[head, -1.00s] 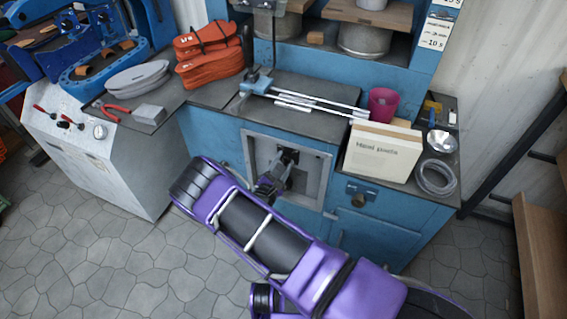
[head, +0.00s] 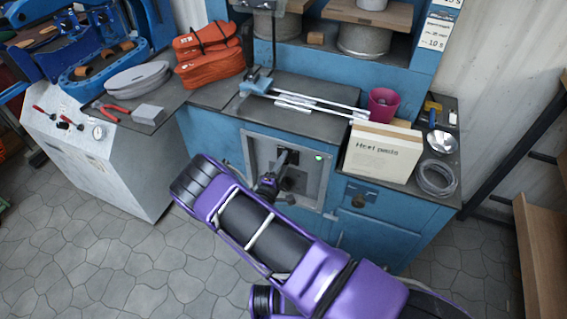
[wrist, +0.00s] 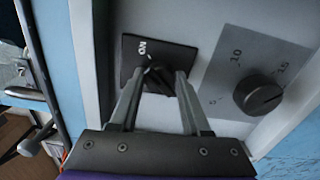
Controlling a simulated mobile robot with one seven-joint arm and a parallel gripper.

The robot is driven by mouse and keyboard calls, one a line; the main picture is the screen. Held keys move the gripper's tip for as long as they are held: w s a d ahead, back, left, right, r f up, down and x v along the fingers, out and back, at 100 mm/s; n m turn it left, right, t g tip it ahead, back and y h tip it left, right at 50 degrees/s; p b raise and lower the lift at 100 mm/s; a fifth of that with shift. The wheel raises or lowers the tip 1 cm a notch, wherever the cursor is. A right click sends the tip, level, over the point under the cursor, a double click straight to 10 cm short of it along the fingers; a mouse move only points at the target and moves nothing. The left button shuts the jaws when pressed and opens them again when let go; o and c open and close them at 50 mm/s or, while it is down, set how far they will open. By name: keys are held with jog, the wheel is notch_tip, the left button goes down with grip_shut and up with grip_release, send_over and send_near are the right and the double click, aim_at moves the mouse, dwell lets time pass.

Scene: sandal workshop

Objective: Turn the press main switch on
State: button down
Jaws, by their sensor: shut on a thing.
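The main switch is a black rotary knob (wrist: 160,77) on a black square plate (wrist: 181,55) marked ON, seen close in the wrist view. A small white mark at the knob's edge points toward the ON label. My gripper (wrist: 157,82) is shut on the knob, one finger on each side. In the head view my gripper (head: 283,160) reaches into the grey recessed panel (head: 313,188) on the front of the blue press (head: 215,135) and partly hides the switch. A green lamp (head: 319,156) glows at the panel's upper right.
A second black dial (wrist: 258,94) with a number scale sits beside the switch. A heel parts box (head: 381,153), a magenta cup (head: 382,102) and metal rods (head: 305,104) lie on the worktop above. A white control cabinet (head: 95,150) stands left. The floor in front is open.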

jog(key=shift+a+m, duration=0.1)
jog(key=shift+m, duration=0.6)
jog(key=shift+c, duration=2)
grip_release()
jog(key=v, duration=1.7)
jog(key=shift+s, duration=0.25)
